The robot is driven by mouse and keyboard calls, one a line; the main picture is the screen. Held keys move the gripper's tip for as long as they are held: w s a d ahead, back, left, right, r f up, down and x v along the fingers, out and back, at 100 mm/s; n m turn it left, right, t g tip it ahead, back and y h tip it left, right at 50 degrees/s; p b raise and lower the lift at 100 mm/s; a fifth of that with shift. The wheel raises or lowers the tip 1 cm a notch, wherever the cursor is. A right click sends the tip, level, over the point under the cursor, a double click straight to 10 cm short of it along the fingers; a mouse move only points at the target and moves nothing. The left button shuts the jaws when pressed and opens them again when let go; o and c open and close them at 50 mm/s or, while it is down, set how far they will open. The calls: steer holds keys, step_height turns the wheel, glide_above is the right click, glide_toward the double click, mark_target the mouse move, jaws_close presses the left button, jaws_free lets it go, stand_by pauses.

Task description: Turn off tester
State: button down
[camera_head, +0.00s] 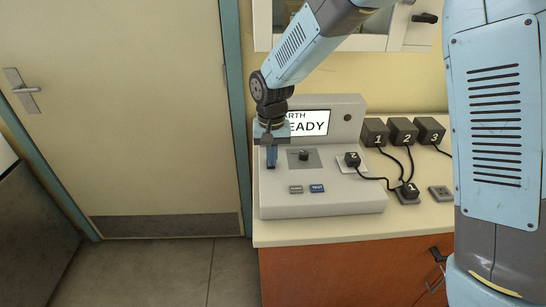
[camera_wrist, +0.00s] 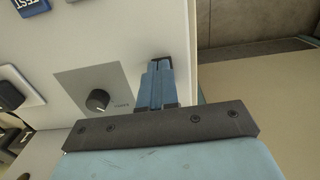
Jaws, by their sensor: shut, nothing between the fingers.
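The tester (camera_head: 330,200) is a light grey box on the counter with a lit screen (camera_head: 310,123) that partly reads "EARTH" and "READY". A black knob (camera_head: 304,155) sits on a grey plate on its top; the knob also shows in the wrist view (camera_wrist: 98,100). A grey button (camera_head: 296,189) and a blue "TEST" button (camera_head: 317,188) are near the front. My gripper (camera_head: 271,160) points down over the tester's left side, left of the knob. Its blue fingers (camera_wrist: 157,82) are shut and empty, close to the panel; I cannot tell whether they touch it. Anything beneath the fingertips is hidden.
A black plug (camera_head: 352,159) sits in the tester's right side, with a cable to another plug (camera_head: 410,190) on the counter. Black adapters marked 1 (camera_head: 375,132), 2 (camera_head: 402,131) and 3 (camera_head: 429,130) stand behind. A wall cabinet (camera_head: 400,30) hangs above; a door (camera_head: 120,110) is left.

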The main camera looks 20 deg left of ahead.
steer(key=shift+w+f, duration=0.15)
steer(key=shift+f, duration=0.15)
steer(key=shift+w+a+r, duration=0.1)
steer(key=shift+w+r, duration=0.05)
steer(key=shift+r, duration=0.05)
step_height(320, 180, up, 14)
stand_by(0.3)
steer(key=shift+w+a+r+g, duration=0.1)
steer(key=shift+w+a+g, duration=0.35)
steer(key=shift+w+g, duration=0.15)
stand_by(0.3)
steer(key=f, duration=0.4)
steer(key=s+f, duration=0.1)
steer(key=f, duration=0.9)
steer(key=shift+s+d, duration=0.3)
steer(key=shift+s, duration=0.05)
